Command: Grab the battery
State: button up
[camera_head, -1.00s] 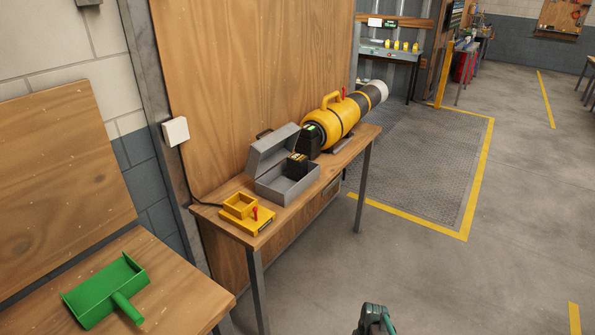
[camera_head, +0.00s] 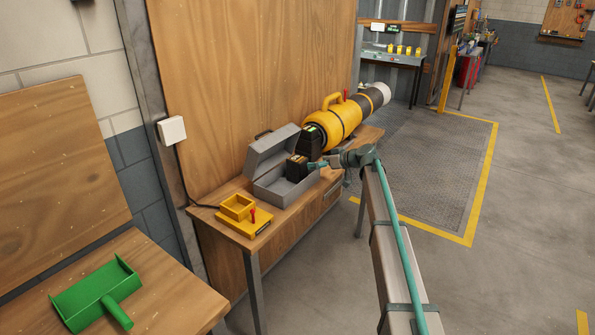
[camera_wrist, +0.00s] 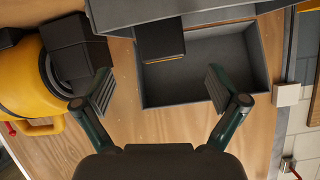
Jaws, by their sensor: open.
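A black block with a tan top, which looks like the battery (camera_head: 297,168), sits in the open grey toolbox (camera_head: 272,198) on the wooden bench. In the wrist view the battery (camera_wrist: 160,38) is at the top middle, at the left end of the toolbox (camera_wrist: 200,97). A similar black block (camera_head: 311,142) with a green light is fixed to the rear of the yellow blower-like machine (camera_head: 335,125). My gripper (camera_wrist: 160,90) is open and empty, its fingers spread wide over the toolbox side nearest me, apart from the battery. In the head view my gripper (camera_head: 316,165) is just right of the battery.
The toolbox lid (camera_head: 270,150) stands open at the back. A yellow tray-like holder with a red lever (camera_head: 245,215) is at the bench's left end, with a cable to a white wall box (camera_head: 172,130). A green scoop (camera_head: 95,295) lies on the left table.

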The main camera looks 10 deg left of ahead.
aim_at(305, 161)
jog(key=shift+n, duration=0.9)
jog(key=p+x, duration=0.1)
jog(key=x, duration=0.1)
jog(key=r+x, duration=0.1)
jog(key=x, duration=0.1)
jog(key=shift+w+a+f+p, duration=0.25)
jog(key=shift+a+p, duration=0.1)
jog(key=shift+a, duration=0.1)
jog(key=p+x, duration=0.3)
jog(key=x, duration=0.2)
jog(key=shift+a+f, duration=0.15)
jog(key=shift+a, duration=0.15)
jog(key=shift+w+a+f, duration=0.1)
jog(key=shift+a+f, duration=0.1)
jog(key=c, duration=1.5)
jog(key=shift+r, duration=0.2)
